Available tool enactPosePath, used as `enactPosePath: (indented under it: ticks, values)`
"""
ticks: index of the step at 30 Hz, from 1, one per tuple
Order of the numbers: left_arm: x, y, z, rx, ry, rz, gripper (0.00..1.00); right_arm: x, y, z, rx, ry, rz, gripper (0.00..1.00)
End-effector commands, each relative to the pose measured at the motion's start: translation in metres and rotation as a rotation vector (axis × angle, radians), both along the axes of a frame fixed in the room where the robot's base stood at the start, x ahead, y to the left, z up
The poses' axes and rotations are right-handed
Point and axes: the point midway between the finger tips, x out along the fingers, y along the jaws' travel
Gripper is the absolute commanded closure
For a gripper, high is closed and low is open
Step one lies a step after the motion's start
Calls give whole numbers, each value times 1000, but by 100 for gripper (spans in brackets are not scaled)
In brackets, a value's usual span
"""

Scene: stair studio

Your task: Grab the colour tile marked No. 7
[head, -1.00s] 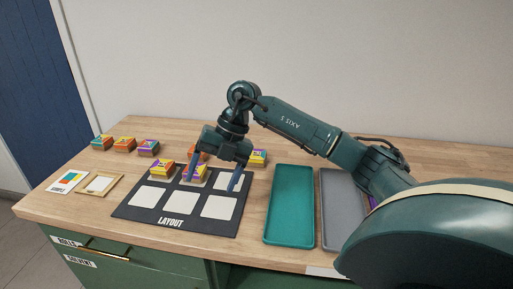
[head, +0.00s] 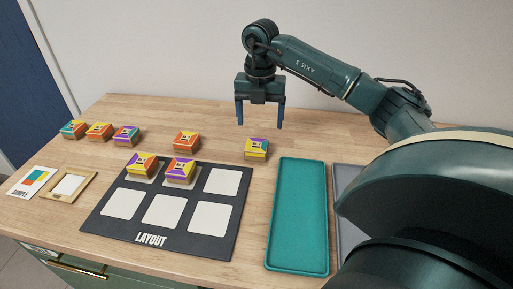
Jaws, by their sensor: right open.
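Several colour tiles stand on the wooden table as small blocks with multicoloured tops; their numbers are too small to read. At the back left are a teal-orange tile (head: 73,129), an orange-yellow tile (head: 99,131) and a purple-teal tile (head: 126,134). An orange tile (head: 186,141) stands behind the layout board, and a yellow tile (head: 256,148) stands right of it. Two tiles, one yellow-purple (head: 142,164) and one purple-yellow (head: 180,170), sit on the board's back row. My right gripper (head: 260,126) is open and empty, fingers down, above and behind the yellow tile. My left gripper is not in view.
The dark layout board (head: 232,222) has several bare white squares. A teal tray (head: 298,215) lies to its right, and a grey tray (head: 344,178) is partly hidden by my arm. A sample card (head: 32,181) and a wooden frame (head: 88,189) lie at left.

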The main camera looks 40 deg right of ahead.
Motion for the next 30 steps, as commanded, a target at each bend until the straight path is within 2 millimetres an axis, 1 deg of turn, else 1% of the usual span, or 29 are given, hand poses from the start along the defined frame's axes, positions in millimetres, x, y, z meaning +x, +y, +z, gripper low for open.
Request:
enactPosePath:
  ticks: [1,3,6,11,17,20,24,29,30]
  values:
    - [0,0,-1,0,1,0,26,-1,0,-11,-1,4,0,22]
    - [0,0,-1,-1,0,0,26,-1,0,-22,1,3,1,22]
    - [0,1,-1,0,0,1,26,0,0,-33,1,2,1,22]
    - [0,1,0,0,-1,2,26,1,2,-43,1,0,1,22]
    - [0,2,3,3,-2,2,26,4,9,-71,2,2,2,22]
    - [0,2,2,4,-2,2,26,3,8,-84,3,3,1,22]
    - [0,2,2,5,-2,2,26,4,8,-90,3,0,1,22]
    - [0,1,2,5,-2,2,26,4,8,-90,3,-1,2,22]
    - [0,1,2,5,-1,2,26,4,8,-90,3,-1,2,23]
